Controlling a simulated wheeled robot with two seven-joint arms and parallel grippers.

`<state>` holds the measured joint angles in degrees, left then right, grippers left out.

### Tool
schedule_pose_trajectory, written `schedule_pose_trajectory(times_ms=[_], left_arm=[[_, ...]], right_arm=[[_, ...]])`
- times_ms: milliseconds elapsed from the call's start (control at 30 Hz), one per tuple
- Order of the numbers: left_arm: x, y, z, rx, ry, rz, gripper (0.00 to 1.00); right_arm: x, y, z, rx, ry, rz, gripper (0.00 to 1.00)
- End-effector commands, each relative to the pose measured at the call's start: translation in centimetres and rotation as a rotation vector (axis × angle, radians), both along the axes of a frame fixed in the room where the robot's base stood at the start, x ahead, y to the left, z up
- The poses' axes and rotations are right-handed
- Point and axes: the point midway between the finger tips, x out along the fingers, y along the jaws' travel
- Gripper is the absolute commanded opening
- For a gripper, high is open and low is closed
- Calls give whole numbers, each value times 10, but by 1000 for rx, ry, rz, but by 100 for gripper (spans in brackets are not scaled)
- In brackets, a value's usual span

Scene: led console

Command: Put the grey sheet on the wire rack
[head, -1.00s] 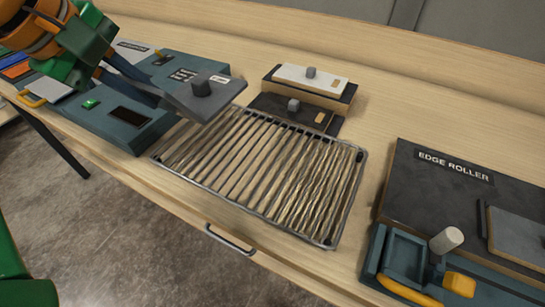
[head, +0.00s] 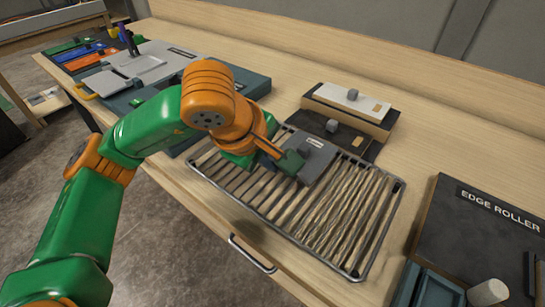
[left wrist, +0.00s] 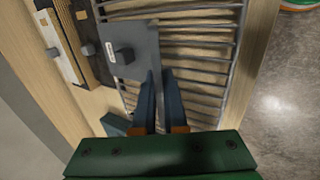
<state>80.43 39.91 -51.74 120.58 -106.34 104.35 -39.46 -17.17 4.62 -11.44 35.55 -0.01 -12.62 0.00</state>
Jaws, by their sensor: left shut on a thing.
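The grey sheet (head: 318,158) is a flat grey plate with a small dark knob and a white label. It is over the back-middle part of the wire rack (head: 345,271). My left gripper (head: 283,158) is shut on its near left edge. In the left wrist view the grey sheet (left wrist: 130,50) sticks out beyond the fingers of my left gripper (left wrist: 159,95), over the rack's bars (left wrist: 195,40). I cannot tell whether the sheet touches the bars. My right gripper is not in view.
Behind the rack lie a pale plate (head: 345,98) and a dark plate (head: 347,132), each with a knob. The edge roller (head: 480,235) stands at the right. A teal console (head: 255,86) is at the left. The rack's right part is empty.

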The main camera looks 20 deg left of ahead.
Motion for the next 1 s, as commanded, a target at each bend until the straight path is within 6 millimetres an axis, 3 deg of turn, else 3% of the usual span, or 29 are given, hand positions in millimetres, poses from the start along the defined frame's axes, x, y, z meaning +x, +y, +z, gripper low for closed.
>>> schedule_pose_trajectory(times_ms=[67, 100, 167, 200, 567, 1000], left_arm=[[0, 0, -4, 0, -1, 0, 0], [0, 0, -2, 0, 0, 0, 20], [0, 0, -2, 0, 0, 0, 37], [0, 0, -2, 0, 0, 0, 40], [-2, 1, 7, 0, -2, 0, 40], [-49, 18, 96, -1, -4, 0, 40]], right_arm=[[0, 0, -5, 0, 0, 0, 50], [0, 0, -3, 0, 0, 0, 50], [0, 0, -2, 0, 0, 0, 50], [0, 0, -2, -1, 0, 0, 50], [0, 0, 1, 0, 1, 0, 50], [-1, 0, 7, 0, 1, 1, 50]])
